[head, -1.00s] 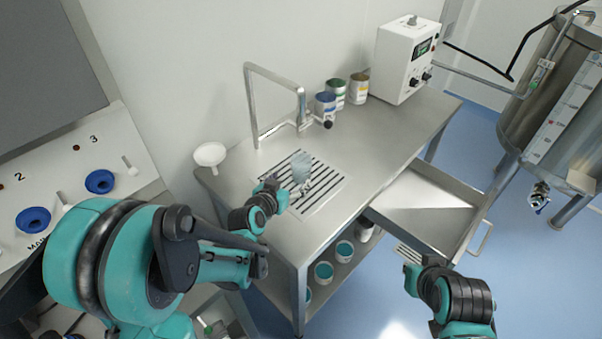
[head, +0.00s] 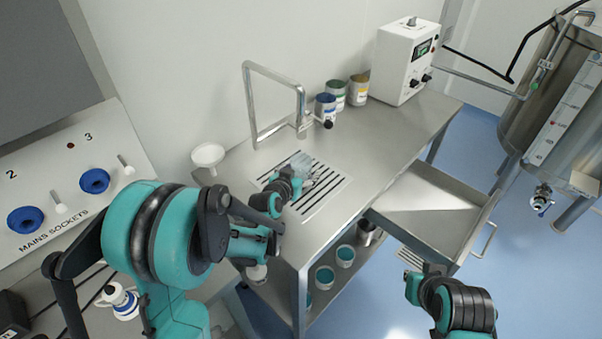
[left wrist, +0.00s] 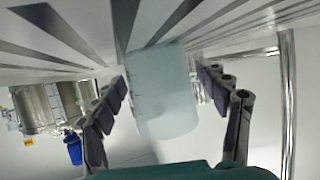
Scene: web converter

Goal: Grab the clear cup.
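The clear cup (head: 300,163) stands on the slotted drain grille (head: 325,194) of the steel bench, partly hidden behind my left gripper in the head view. In the left wrist view the cup (left wrist: 163,95) looks pale and translucent and sits between the two fingers. My left gripper (head: 296,178) is open around the cup; the left wrist view shows its fingers (left wrist: 170,100) spread, with a gap visible at least on the left side. My right gripper (head: 428,270) is at the lower right, away from the cup, and its fingers are too unclear to judge.
A bent metal tap (head: 276,70) rises behind the grille. A white funnel (head: 208,155) is at the bench's left end. Several paint tins stand at the back by a white control box (head: 405,62). An open drawer (head: 430,210) juts out at the front.

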